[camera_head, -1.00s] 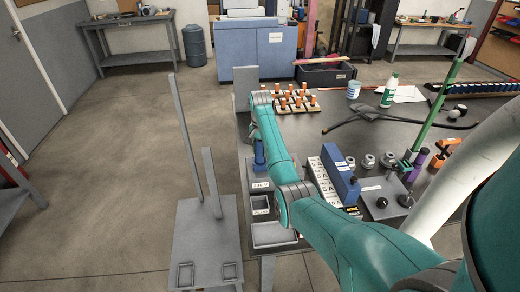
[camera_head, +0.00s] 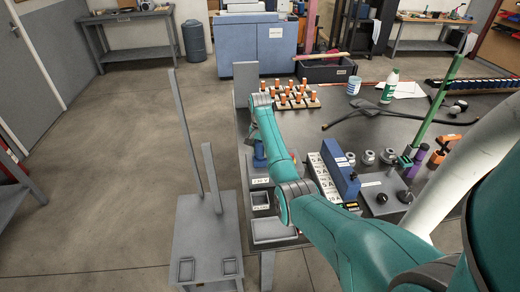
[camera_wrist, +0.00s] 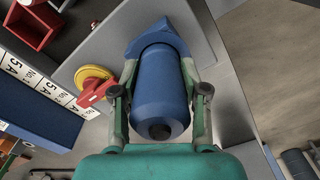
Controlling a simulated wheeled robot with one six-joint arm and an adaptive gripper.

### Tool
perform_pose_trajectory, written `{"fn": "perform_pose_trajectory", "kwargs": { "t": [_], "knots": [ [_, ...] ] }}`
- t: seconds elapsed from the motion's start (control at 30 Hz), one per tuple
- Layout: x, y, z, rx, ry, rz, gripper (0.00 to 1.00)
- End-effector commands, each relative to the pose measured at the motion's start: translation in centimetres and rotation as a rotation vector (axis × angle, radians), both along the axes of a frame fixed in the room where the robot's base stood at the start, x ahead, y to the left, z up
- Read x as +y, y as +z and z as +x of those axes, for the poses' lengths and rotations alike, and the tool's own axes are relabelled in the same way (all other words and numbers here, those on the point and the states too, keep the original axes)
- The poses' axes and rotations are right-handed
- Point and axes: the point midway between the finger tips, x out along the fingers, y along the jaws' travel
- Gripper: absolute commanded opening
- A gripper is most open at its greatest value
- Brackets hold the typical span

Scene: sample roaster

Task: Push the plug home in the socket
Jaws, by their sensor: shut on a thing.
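The plug (camera_wrist: 160,105) is a blue cylinder with a dark hole in its near end, seen in the wrist view. My gripper (camera_wrist: 159,70) is shut on it, one finger on each side. The plug's far end meets the blue socket (camera_wrist: 166,28), which is fixed to a grey panel (camera_wrist: 105,48). The plug looks in line with the socket and at least partly in it; its depth is hidden. In the head view, my teal arm hides the gripper, and a blue part (camera_head: 259,155) shows just left of it.
A red and yellow rotary switch (camera_wrist: 95,88) sits on the panel, close left of my gripper. A blue box (camera_head: 340,172) and a row of white labels (camera_head: 320,180) stand right of my arm. Orange-topped pieces (camera_head: 290,95) stand farther back. Open floor lies left.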

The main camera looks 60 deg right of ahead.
Motion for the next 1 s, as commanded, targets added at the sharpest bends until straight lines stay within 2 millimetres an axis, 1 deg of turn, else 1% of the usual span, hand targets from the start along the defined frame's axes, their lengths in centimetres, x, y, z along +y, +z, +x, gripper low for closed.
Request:
{"fn": "perform_pose_trajectory", "kwargs": {
  "t": [0.33, 0.37, 0.4, 0.43, 0.47, 0.77, 0.87, 1.0],
  "knots": [
    [0.0, -0.9, 0.0, 0.0, 0.0, 0.0, 0.02],
    [0.0, -0.8, 0.0, -0.001, 0.0, -0.001, 0.52],
    [0.0, -0.8, 0.0, -0.001, 0.0, -0.001, 0.62],
    [0.0, -0.8, 0.0, -0.001, 0.0, -0.001, 0.69],
    [0.0, -0.8, 0.0, -0.001, 0.0, -0.001, 0.74],
    [0.0, -0.8, 0.0, 0.0, 0.0, 0.0, 0.74],
    [0.0, -0.2, 0.0, -0.001, 0.0, -0.001, 0.74],
    [0.0, 1.8, 0.0, -0.002, 0.0, -0.002, 0.74]
  ]
}}
